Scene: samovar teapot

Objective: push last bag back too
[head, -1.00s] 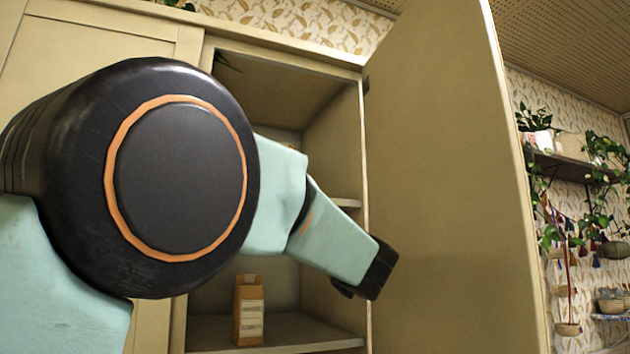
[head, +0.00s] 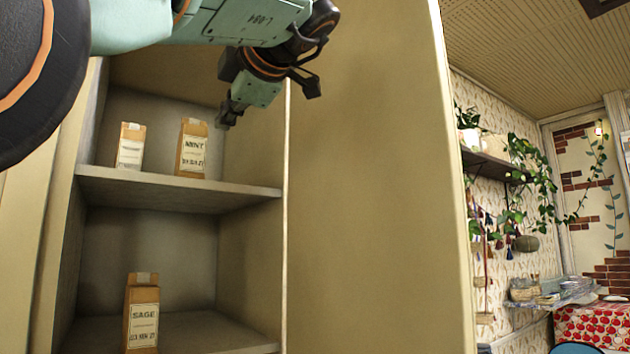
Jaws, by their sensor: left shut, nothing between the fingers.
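Three brown paper bags stand upright in the open cabinet. A bag with a white label (head: 131,147) and a bag marked MINT (head: 192,149) are on the upper shelf (head: 150,186). A bag marked SAGE (head: 142,312) stands on the lower shelf (head: 205,332), near its front. My left gripper (head: 226,119) is shut and empty, pointing down in front of the upper compartment, to the right of the MINT bag and a little above it. I cannot tell whether it touches that bag. My right gripper is out of view.
The open cabinet door (head: 370,190) stands close on the right of my left gripper. The lower compartment is free right of the SAGE bag. A wall shelf with plants (head: 495,167) and a table with a red patterned cloth (head: 590,325) are farther right.

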